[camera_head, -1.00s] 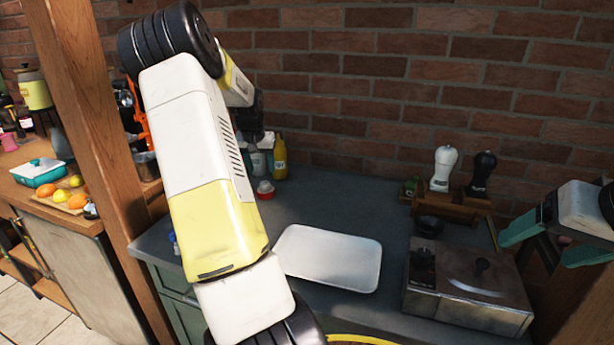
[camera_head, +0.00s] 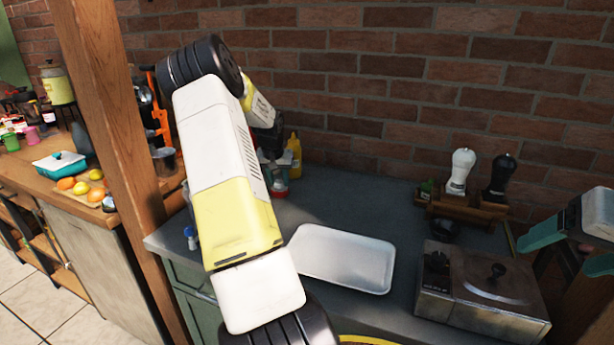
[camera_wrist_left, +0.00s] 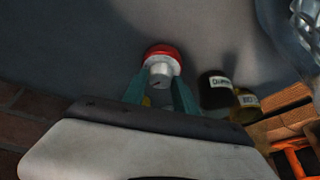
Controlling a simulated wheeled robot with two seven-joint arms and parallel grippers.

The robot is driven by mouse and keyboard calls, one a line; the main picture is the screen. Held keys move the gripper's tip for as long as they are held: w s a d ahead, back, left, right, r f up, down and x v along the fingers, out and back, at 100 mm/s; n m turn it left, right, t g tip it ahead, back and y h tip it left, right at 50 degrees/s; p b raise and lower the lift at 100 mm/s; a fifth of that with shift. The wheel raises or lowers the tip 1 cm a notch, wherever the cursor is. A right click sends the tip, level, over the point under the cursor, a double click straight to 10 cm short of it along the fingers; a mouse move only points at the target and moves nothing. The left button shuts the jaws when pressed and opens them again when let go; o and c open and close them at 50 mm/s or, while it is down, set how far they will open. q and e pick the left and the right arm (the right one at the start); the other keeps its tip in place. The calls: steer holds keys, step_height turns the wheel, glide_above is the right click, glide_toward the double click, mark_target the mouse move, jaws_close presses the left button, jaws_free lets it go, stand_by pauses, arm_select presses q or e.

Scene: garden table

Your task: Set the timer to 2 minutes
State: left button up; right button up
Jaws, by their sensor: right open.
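A small round thing with a red base and a white top, likely the timer (camera_wrist_left: 162,62), stands on the dark counter; its red edge (camera_head: 281,192) shows in the head view beside my left forearm. My left gripper (camera_wrist_left: 160,92) has its teal fingers on either side of the white top in the left wrist view. Whether they touch it I cannot tell, and no dial marks are readable. In the head view my left gripper (camera_head: 272,165) is small and partly hidden behind the arm. My right gripper (camera_head: 572,252) is open and empty at the right edge.
A white tray (camera_head: 343,258) lies mid-counter, with a metal box appliance (camera_head: 482,295) to its right. A wooden rack (camera_head: 465,208) with two mills stands behind. A yellow bottle (camera_head: 295,155) is close to the left gripper. A wooden post (camera_head: 115,130) rises at left.

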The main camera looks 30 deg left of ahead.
arm_select(q)
jaws_close()
steer(key=shift+m+h, duration=0.3)
steer(key=shift+m, duration=0.4)
steer(key=o, duration=0.6)
jaws_free()
steer(key=shift+c, duration=0.2)
steer(key=v, duration=0.7)
steer(key=shift+s+r, duration=0.25)
steer(key=shift+r, duration=0.1)
